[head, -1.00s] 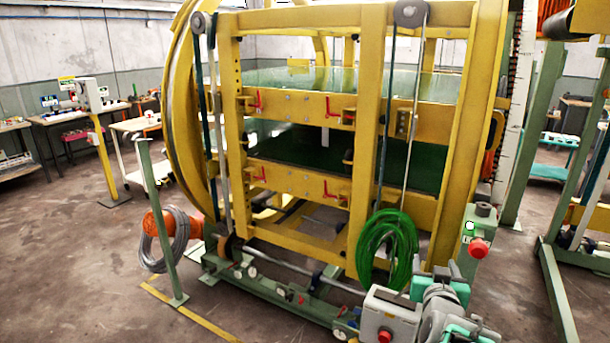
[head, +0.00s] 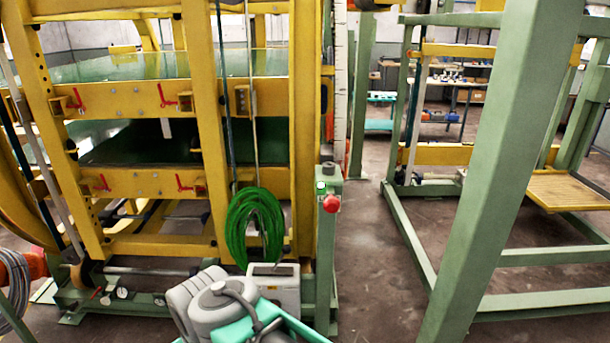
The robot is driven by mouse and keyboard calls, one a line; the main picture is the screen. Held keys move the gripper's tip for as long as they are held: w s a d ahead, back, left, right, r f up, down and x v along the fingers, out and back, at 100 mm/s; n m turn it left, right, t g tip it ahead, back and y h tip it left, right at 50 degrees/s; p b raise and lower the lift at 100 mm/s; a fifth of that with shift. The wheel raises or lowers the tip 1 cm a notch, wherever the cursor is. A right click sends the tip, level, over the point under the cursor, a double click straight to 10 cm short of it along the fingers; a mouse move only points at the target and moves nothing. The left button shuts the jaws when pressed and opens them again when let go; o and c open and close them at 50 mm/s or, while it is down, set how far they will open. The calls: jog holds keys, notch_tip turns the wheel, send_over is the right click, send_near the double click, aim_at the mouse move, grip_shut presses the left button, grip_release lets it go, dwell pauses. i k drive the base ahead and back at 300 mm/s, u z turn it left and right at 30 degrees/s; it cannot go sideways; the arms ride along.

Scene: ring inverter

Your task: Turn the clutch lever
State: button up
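I cannot pick out a clutch lever for certain. The yellow ring inverter (head: 205,120) fills the left half of the head view. Several small red levers sit on its yellow beams, such as an upper one (head: 166,97) and a lower one (head: 182,183). Grey and teal links of my arm show at the bottom, in front of the machine's base, and hide part of it. My gripper's fingers cannot be made out in this view.
A green post with a red button (head: 331,203) stands at the machine's right corner. A green hose coil (head: 255,226) hangs on the frame. A pale box (head: 275,287) is below it. A thick green slanted column (head: 505,170) stands close on the right. Floor (head: 385,265) is open between them.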

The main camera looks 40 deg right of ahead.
aim_at(287, 249)
jog(key=i, duration=0.6)
jog(key=u, duration=0.6)
